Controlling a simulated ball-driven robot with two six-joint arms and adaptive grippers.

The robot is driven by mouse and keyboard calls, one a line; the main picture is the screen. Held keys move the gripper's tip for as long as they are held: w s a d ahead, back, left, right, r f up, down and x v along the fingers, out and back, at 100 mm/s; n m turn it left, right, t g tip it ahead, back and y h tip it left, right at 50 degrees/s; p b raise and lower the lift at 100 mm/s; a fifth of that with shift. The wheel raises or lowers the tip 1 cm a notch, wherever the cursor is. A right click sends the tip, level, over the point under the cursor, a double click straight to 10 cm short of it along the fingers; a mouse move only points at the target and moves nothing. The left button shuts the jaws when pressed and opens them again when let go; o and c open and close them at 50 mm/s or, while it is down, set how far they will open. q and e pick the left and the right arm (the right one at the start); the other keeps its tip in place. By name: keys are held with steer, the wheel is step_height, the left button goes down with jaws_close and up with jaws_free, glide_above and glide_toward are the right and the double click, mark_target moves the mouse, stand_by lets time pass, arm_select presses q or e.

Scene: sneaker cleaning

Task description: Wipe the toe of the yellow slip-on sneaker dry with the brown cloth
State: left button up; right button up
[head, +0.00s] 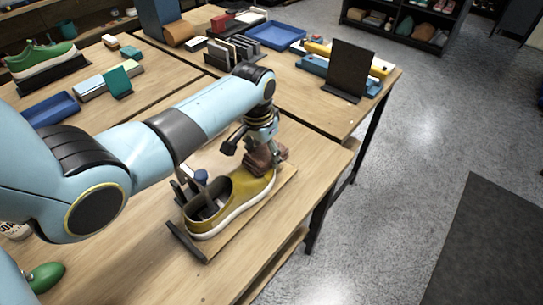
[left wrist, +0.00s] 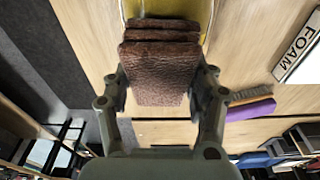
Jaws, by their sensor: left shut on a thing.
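The yellow slip-on sneaker (head: 232,201) with a white sole sits on a wooden board (head: 285,184) on the table, its toe pointing to the upper right. My left gripper (head: 264,150) is at the toe, shut on the folded brown cloth (head: 262,160). In the left wrist view the cloth (left wrist: 162,70) is between the two fingers of the left gripper (left wrist: 165,88), with the yellow toe (left wrist: 166,10) just beyond it. The cloth appears to be against the toe; exact contact is hard to tell. My right gripper is not in view.
A dark stand (head: 186,241) is at the sneaker's heel. A green bulb-shaped thing (head: 46,276) lies at lower left. A purple brush (left wrist: 250,109) and a FOAM label (left wrist: 298,48) show in the left wrist view. The table's right edge is close to the board.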

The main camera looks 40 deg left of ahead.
arm_select(q)
steer(key=shift+w+a, duration=0.15)
steer(key=shift+a, duration=1.15)
steer(key=shift+w+a, duration=0.1)
steer(key=shift+a, duration=1.15)
steer(key=shift+d+f, duration=0.1)
steer(key=shift+f, duration=0.05)
steer(key=shift+s+d, duration=0.2)
steer(key=shift+d, duration=1.15)
steer(key=shift+s+d, duration=0.15)
steer(key=shift+d, duration=1.2)
steer(key=shift+s+d, duration=0.2)
steer(key=shift+d, duration=1.15)
steer(key=shift+a, duration=0.15)
steer(key=shift+w+a+r, duration=0.1)
steer(key=shift+w+a, duration=0.1)
steer(key=shift+a, duration=1.1)
steer(key=shift+w+a+r, duration=0.1)
steer(key=shift+w+a, duration=0.1)
steer(key=shift+a, duration=1.15)
steer(key=shift+w+a, duration=0.2)
steer(key=shift+a, duration=1.1)
